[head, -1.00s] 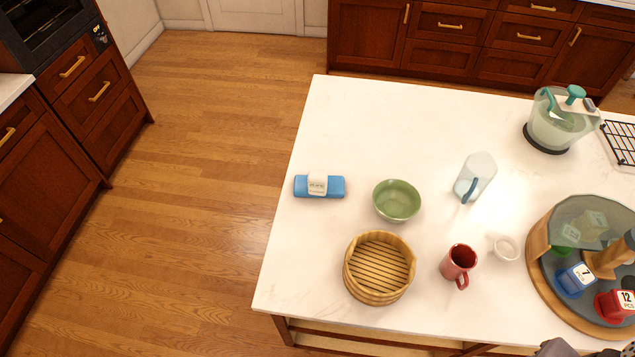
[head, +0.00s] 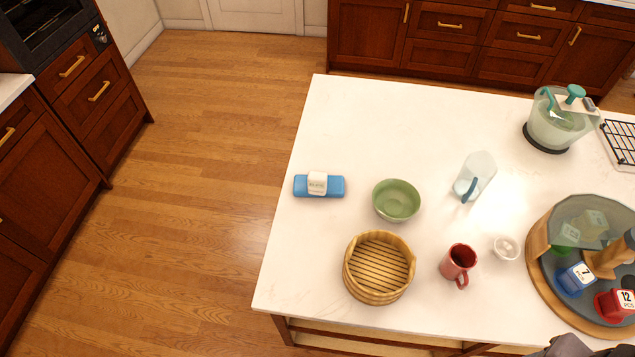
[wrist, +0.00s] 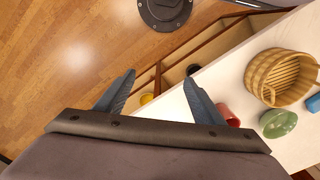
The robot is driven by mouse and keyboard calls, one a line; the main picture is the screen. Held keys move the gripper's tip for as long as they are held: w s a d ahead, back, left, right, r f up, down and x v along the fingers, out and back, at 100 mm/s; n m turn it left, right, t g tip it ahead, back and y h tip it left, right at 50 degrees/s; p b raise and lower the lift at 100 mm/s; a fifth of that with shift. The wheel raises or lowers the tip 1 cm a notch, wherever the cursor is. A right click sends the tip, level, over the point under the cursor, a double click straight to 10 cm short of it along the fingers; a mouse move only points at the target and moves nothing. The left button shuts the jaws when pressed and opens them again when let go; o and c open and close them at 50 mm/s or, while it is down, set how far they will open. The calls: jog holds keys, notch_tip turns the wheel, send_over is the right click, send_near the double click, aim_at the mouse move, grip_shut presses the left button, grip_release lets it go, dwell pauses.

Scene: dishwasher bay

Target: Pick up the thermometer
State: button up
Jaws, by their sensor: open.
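A small white device with a printed face (head: 317,183), which may be the thermometer, sits on a blue block (head: 335,187) near the left edge of the white counter. Its details are too small to read. In the wrist view a bit of the blue block (wrist: 314,102) shows at the right edge, beyond the bowl and basket. My gripper (wrist: 159,77) is open and empty, fingers wide apart, above the counter's edge and far from the device. In the head view only a dark part of my arm shows at the bottom right.
A green bowl (head: 397,201), wooden basket (head: 353,273), red mug (head: 458,260), clear jug (head: 480,170) and small white dish (head: 507,248) stand right of the block. The counter's far left is clear.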

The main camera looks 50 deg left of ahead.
jog(key=w+a+n+t+y+b, duration=0.35)
jog(key=w+a, duration=0.85)
jog(key=a, duration=0.6)
jog(key=w+a+n+t+y+b, duration=0.3)
jog(key=a+t+b, duration=0.1)
jog(key=a, duration=1.4)
jog(key=r+n+t+y+b, duration=0.2)
jog(key=n+t+y+b, duration=0.1)
jog(key=t+y+b, duration=0.3)
send_over(317, 180)
jog(key=b+v, duration=0.1)
jog(key=v, duration=0.5)
jog(key=shift+m+g, duration=0.25)
jog(key=shift+g, duration=0.1)
jog(key=f, duration=1.3)
jog(key=shift+a, duration=0.35)
jog(key=shift+p+x, duration=0.55)
jog(key=shift+x, duration=0.5)
jog(key=shift+p+x, duration=1.5)
jog(key=shift+x, duration=1.1)
